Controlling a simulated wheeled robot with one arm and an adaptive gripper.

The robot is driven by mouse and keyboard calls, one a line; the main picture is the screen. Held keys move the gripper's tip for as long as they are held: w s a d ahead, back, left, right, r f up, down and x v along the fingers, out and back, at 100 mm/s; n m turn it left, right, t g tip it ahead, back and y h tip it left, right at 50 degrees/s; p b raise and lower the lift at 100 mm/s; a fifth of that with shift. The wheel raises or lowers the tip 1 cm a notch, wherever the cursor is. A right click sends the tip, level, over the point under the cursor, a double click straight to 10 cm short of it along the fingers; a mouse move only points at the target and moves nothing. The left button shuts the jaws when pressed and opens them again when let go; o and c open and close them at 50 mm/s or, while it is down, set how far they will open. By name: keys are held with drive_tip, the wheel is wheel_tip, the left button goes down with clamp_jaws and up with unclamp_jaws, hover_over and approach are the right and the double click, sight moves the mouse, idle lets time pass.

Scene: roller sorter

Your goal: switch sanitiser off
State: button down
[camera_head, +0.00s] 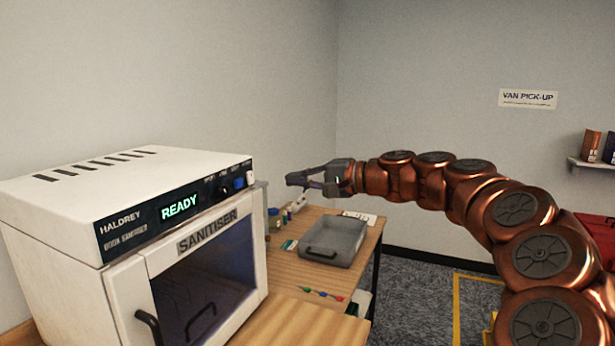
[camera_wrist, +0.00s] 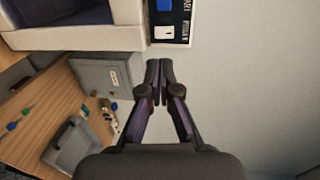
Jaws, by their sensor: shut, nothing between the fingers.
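The white sanitiser (camera_head: 120,180) stands at the left in the head view, with a lit green READY display (camera_head: 180,206) and a dark window in its closed-looking front door. Its black control strip carries a dark knob, a blue button (camera_head: 239,183) and a small white switch (camera_head: 250,178) at the right end. The wrist view shows the blue button (camera_wrist: 163,5) and the white switch (camera_wrist: 163,32) at the top. My gripper (camera_head: 290,179) is shut and empty, to the right of the control strip. In the wrist view its fingertips (camera_wrist: 159,66) are just below the switch, apparently apart from it.
A grey tray (camera_head: 333,240) sits on the wooden table (camera_head: 283,270) beyond the sanitiser, with small coloured items nearby. A grey box (camera_wrist: 105,75) shows beside the fingers in the wrist view. A shelf (camera_head: 594,164) hangs at the far right.

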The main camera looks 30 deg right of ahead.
sight(253, 181)
drive_tip(key=p+x, duration=0.1)
drive_tip(key=x, duration=0.8)
drive_tip(key=shift+p, duration=0.3)
drive_tip(key=shift+b, duration=0.45)
